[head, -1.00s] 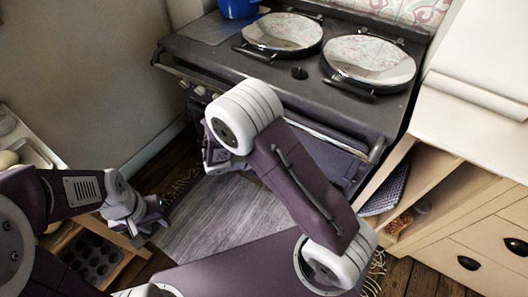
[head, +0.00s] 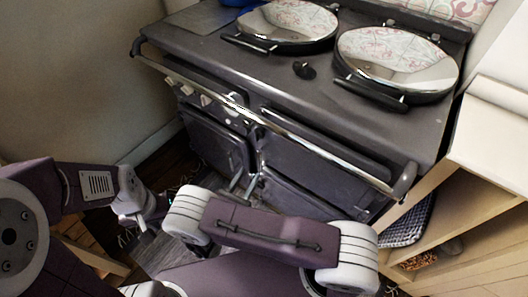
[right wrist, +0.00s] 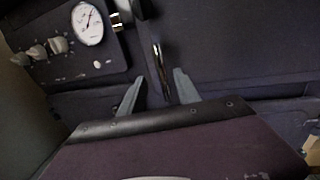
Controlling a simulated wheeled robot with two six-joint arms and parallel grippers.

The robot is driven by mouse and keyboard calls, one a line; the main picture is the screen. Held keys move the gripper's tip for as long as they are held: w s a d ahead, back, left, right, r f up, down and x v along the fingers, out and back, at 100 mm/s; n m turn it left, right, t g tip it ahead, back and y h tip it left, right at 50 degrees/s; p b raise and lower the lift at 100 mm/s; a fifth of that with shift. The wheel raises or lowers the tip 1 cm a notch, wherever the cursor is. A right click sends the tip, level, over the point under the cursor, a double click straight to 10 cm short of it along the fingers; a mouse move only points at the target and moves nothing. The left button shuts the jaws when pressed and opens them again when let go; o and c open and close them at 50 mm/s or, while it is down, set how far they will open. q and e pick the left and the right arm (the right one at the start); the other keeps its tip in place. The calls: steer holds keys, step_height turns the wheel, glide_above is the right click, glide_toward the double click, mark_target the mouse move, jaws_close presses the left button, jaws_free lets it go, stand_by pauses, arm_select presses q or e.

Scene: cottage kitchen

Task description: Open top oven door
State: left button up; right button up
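The dark range cooker (head: 290,80) fills the upper middle of the head view. Its top oven door (head: 325,145) is shut, on the right below the chrome front rail (head: 285,130). In the right wrist view the door (right wrist: 230,45) is close, with a thin upright chrome bar (right wrist: 160,68) near its left edge. My right gripper (head: 243,184) is in front of the cooker, partly hidden by my forearm. In the right wrist view its fingers (right wrist: 158,90) are apart, with the bar appearing between them; contact cannot be told. My left gripper (head: 152,210) is at left, its fingers unclear.
A panel with a round gauge (right wrist: 88,24) and knobs (right wrist: 48,48) is left of the door. Two round lids (head: 287,25) (head: 397,60) top the cooker. Open wooden shelves (head: 450,225) stand close on the right, holding a checked cloth (head: 408,222).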

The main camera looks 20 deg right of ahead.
mark_target(258, 160)
steer(key=b+x, duration=0.1)
steer(key=x, duration=0.8)
steer(key=shift+b, duration=0.3)
jaws_close()
steer(key=shift+s, duration=0.1)
stand_by(0.8)
